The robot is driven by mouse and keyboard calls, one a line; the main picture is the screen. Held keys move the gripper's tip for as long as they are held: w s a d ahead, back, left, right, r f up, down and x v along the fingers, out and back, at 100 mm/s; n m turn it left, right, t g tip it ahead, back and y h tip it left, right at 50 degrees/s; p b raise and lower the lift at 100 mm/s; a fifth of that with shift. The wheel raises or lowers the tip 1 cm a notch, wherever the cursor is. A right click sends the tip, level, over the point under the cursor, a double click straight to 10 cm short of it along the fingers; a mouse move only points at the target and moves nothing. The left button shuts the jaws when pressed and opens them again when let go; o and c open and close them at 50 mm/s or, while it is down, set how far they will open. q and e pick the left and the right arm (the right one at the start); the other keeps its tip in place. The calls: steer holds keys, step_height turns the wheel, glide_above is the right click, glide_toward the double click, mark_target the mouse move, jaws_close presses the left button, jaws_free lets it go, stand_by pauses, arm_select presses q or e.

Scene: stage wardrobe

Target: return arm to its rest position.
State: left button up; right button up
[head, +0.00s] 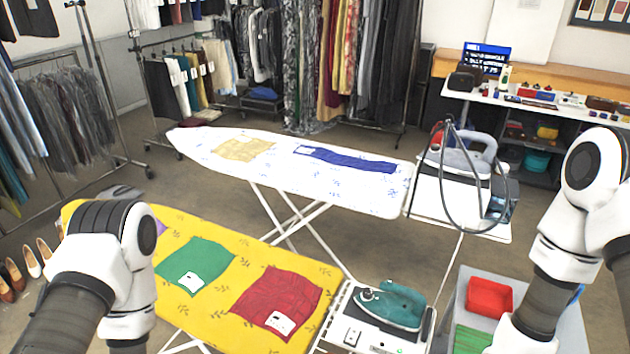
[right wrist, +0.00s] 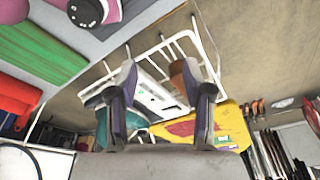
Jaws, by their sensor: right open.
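My right gripper (right wrist: 157,76) shows in the right wrist view with its two fingers apart and nothing held between them. Beyond the fingers is the white wire iron rest of the yellow ironing board (right wrist: 232,122). In the head view my right arm (head: 560,240) comes in from the right and bends down past the bottom edge; its gripper is hidden there. My left arm (head: 100,245) stands over the left end of the yellow board, and its gripper is out of view.
The yellow board (head: 200,215) bears a green cloth (head: 195,262) and a red cloth (head: 275,300). A teal iron (head: 390,305) stands on its rest. Behind is a white board (head: 225,160) with a grey iron (head: 465,155).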

steer(key=s+f+m+g+h+b, duration=0.1)
steer(key=s+f+m+b, duration=0.4)
steer(key=s+f, duration=0.6)
step_height(320, 180, down, 3)
steer(key=shift+s+a+r+m+g+h+b, duration=0.15)
steer(key=shift+s+a+m+g+h+b, duration=0.25)
steer(key=shift+m, duration=0.5)
